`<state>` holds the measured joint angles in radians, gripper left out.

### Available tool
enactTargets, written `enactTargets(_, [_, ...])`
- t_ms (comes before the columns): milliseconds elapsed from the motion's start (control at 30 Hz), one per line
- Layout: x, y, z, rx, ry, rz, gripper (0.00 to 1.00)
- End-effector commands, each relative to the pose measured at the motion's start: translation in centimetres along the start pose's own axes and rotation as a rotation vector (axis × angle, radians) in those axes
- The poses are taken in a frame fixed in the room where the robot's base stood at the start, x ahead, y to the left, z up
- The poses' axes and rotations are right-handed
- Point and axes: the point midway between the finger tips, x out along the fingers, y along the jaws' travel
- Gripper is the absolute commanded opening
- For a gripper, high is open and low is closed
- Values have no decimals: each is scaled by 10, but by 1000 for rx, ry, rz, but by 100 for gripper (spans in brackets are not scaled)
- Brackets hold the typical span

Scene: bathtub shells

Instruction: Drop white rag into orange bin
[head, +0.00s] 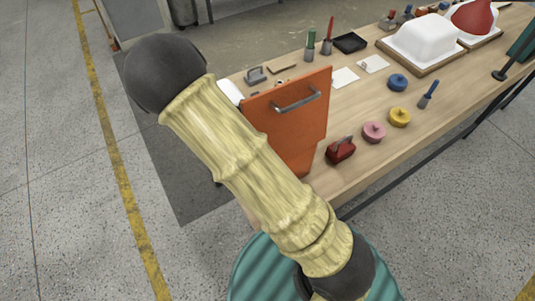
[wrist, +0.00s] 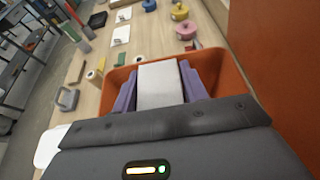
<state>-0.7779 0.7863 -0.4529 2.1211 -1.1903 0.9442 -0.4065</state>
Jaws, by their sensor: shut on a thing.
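The white rag (wrist: 160,84) shows in the wrist view as a pale, flat-faced piece between the purple fingers of my gripper (wrist: 158,80). My gripper is shut on it. The orange bin (wrist: 215,60) surrounds the fingers in that view, with its rim beyond and to both sides, so the rag is over or inside its mouth. I cannot tell how deep it is. In the head view the orange bin (head: 310,105), with a metal handle, stands at the near left end of the table. My arm hides my gripper and the rag there.
The wooden table (head: 440,118) holds a red block (head: 340,150), pink (head: 374,132), yellow (head: 400,117) and blue (head: 397,82) round pieces, and brushes. A white tub shell (head: 425,38) stands farther back. A white object (wrist: 48,145) lies left of the bin.

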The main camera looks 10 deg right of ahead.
Motion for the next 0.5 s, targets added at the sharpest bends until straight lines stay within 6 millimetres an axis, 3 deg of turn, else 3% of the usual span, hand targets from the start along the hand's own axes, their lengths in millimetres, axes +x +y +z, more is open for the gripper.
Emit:
enactTargets(33, [5,0,-11,0,0,0,21])
enactTargets(200, [10,0,-23,0,0,0,21])
enactTargets(500, [10,0,-24,0,0,0,21])
